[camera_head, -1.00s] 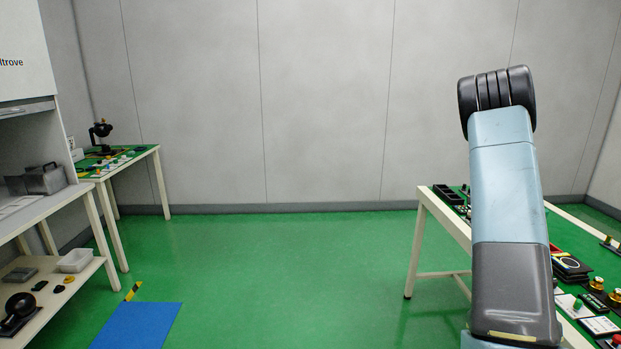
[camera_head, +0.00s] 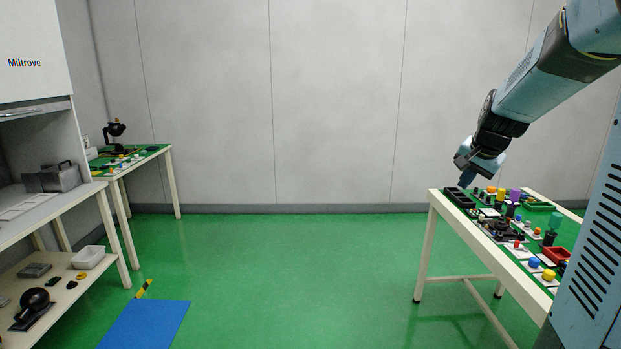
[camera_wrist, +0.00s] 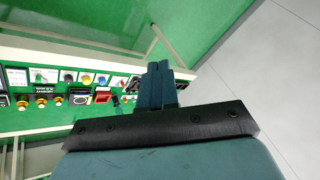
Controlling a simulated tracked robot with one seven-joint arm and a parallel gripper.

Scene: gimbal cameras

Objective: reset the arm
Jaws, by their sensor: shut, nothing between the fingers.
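My gripper (camera_head: 466,178) hangs at the end of my arm in the head view, over the far left end of the right-hand table (camera_head: 436,215). Its fingers point down and look close to a black tray (camera_head: 459,197); I cannot tell the gap between them. In the wrist view my gripper's fingers (camera_wrist: 157,66) are together with nothing between them. The table top with its small parts lies beyond and to the left of the fingers in that view.
A blue mat (camera_head: 146,325) lies on open green floor. At left stand a shelf unit with a white bin (camera_head: 88,257) and another table (camera_head: 165,150).

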